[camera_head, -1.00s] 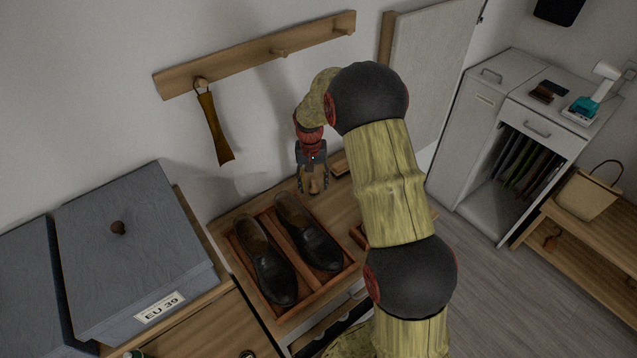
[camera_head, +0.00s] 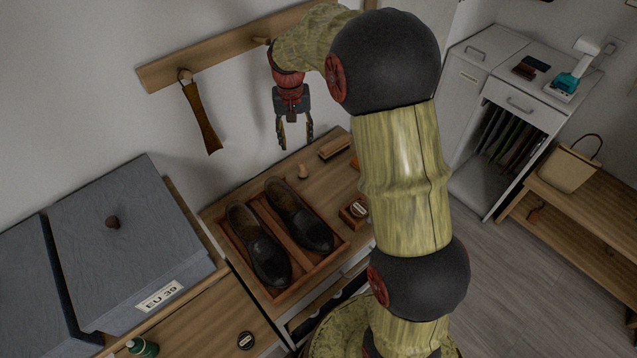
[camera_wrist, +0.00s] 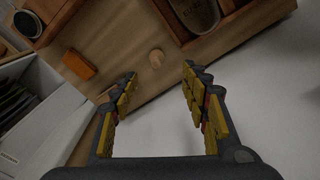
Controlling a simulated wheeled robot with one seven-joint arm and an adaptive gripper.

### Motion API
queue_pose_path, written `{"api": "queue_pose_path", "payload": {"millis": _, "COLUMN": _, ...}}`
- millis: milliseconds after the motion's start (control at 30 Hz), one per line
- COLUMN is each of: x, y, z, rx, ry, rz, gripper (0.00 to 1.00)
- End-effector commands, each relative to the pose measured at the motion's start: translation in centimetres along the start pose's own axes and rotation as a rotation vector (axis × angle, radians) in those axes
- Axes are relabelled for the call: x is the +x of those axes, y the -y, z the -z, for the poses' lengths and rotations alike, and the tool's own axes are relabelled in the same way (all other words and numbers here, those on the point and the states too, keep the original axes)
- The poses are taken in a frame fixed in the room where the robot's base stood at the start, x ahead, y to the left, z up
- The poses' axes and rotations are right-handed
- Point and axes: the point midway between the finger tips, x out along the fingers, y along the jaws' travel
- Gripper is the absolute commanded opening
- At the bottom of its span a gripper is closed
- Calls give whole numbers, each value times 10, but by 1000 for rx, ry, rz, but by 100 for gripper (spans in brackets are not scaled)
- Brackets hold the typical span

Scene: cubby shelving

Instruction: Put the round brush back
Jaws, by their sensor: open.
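A small light-wood knob-like piece, which looks like the round brush (camera_head: 303,171), stands on the wooden bench top (camera_head: 240,206) behind the shoes. It also shows in the wrist view (camera_wrist: 156,57), beyond the fingertips and apart from them. My gripper (camera_head: 295,143) is open and empty, pointing down above and slightly behind the brush, near the wall. In the wrist view both fingers (camera_wrist: 160,72) are spread with nothing between them. The brush's bristles cannot be made out.
A tray (camera_head: 284,297) holds two black shoes. A long wooden brush (camera_head: 335,148), an orange block (camera_wrist: 78,65) and a small box with a round tin (camera_head: 355,211) are nearby. A shoehorn (camera_head: 203,120) hangs from the wall peg rail (camera_head: 222,62). Grey boxes (camera_head: 120,240) stand left.

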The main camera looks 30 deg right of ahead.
Motion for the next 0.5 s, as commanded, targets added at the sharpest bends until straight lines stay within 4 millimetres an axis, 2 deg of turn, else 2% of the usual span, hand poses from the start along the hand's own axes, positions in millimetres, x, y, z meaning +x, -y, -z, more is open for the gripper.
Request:
{"api": "queue_pose_path", "payload": {"millis": 33, "x": -21, "y": 2, "z": -12, "rx": -18, "ry": -25, "rz": 7, "gripper": 46}}
{"api": "queue_pose_path", "payload": {"millis": 200, "x": -73, "y": 6, "z": -55, "rx": -77, "ry": -88, "rz": 25, "gripper": 46}}
{"api": "queue_pose_path", "payload": {"millis": 400, "x": -120, "y": 7, "z": -112, "rx": -146, "ry": -167, "rz": 46, "gripper": 46}}
{"api": "queue_pose_path", "payload": {"millis": 500, "x": -138, "y": 5, "z": -142, "rx": -180, "ry": -205, "rz": 56, "gripper": 46}}
